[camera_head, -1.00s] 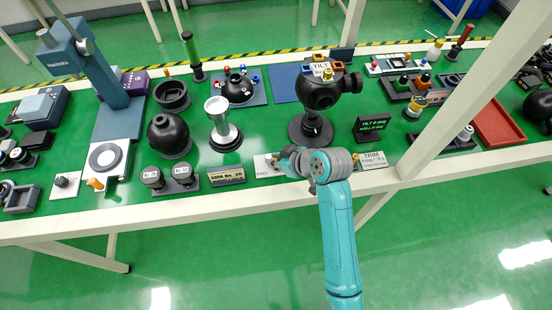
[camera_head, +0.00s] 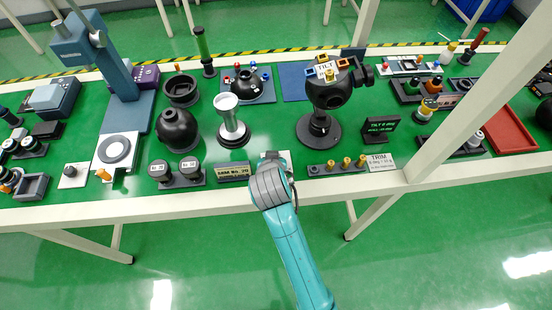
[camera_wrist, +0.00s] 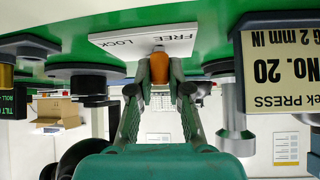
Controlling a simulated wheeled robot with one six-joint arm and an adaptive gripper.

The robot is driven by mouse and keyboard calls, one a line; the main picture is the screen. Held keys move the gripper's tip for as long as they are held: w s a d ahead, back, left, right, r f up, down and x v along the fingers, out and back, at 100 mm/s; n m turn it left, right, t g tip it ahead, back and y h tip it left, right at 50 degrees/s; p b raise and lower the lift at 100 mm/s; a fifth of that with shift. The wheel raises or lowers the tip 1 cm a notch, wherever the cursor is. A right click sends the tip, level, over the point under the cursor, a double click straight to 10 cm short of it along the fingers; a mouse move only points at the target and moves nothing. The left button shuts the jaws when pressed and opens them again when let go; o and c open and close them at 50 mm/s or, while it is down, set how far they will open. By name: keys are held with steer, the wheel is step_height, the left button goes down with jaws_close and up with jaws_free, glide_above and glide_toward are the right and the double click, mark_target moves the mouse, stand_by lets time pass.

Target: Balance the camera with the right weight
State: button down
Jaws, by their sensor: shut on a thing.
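The black gimbal camera ball (camera_head: 330,94) stands on a round black base, with a TILT label, coloured square frames and a small brass piece on top. A black rack (camera_head: 318,170) in front of it holds several brass weights (camera_head: 345,162). A white FREE/LOCK plate (camera_head: 282,155) lies left of the rack; it also shows in the wrist view (camera_wrist: 125,41), upside down. My gripper (camera_wrist: 160,82) is shut on the orange knob (camera_wrist: 159,66) at this plate. In the head view my wrist hides the fingers and the knob.
A dark TILT/ROLL display (camera_head: 381,124) and a white TRIM card (camera_head: 380,163) stand right of the gimbal.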

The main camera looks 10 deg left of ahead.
steer(key=shift+w+a+m+h, duration=0.1)
steer(key=shift+a+m+h, duration=0.25)
steer(key=shift+m+h, duration=0.65)
steer(key=shift+m, duration=0.3)
steer(key=c, duration=1.1)
jaws_free()
steer(key=v, duration=1.2)
steer(key=shift+f, duration=0.1)
